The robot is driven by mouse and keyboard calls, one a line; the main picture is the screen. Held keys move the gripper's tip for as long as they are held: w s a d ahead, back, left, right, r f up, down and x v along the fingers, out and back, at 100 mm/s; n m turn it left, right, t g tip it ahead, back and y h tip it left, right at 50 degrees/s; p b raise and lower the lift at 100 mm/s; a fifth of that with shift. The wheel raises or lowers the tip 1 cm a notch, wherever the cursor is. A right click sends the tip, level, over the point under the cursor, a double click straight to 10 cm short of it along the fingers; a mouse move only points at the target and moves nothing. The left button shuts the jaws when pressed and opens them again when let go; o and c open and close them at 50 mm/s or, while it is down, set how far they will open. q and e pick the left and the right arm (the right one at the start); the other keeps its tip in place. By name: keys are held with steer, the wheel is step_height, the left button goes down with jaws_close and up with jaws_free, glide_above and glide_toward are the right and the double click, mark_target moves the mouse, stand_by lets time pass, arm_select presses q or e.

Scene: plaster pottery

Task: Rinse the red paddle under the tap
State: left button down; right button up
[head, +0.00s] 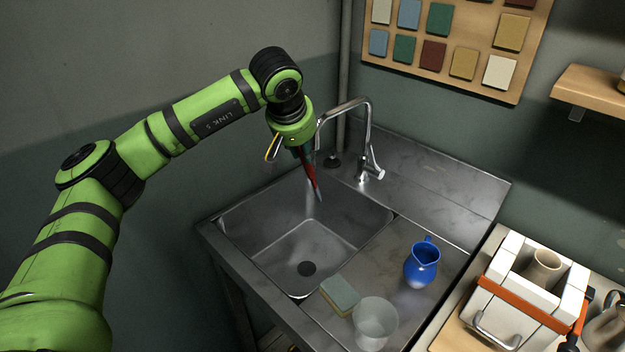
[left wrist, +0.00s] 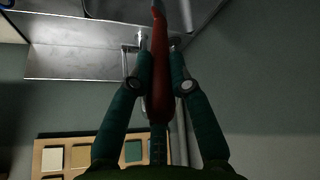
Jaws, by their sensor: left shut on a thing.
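My left gripper (head: 304,155) is above the back of the steel sink (head: 303,245), pointing down. It is shut on the red paddle (head: 311,176), which hangs tip down over the basin. In the left wrist view the red paddle (left wrist: 159,80) runs between the two teal fingers of the left gripper (left wrist: 161,68). The chrome tap (head: 367,140) stands behind the basin, its spout end right beside the paddle. A faint pale streak shows near the paddle's tip; I cannot tell surely whether it is water. My right gripper is not in view.
A blue jug (head: 421,264), a sponge (head: 340,295) and a clear cup (head: 375,323) stand on the drainboard. A white strapped mould (head: 522,290) is at the right. A board of colour tiles (head: 455,45) hangs on the wall. The basin is empty around its drain.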

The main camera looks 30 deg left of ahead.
arm_select(q)
steer(key=shift+w+d, duration=0.15)
steer(key=shift+d, duration=0.4)
steer(key=shift+a, duration=0.1)
steer(key=shift+a, duration=0.55)
steer(key=shift+d, duration=0.15)
steer(key=shift+d, duration=0.5)
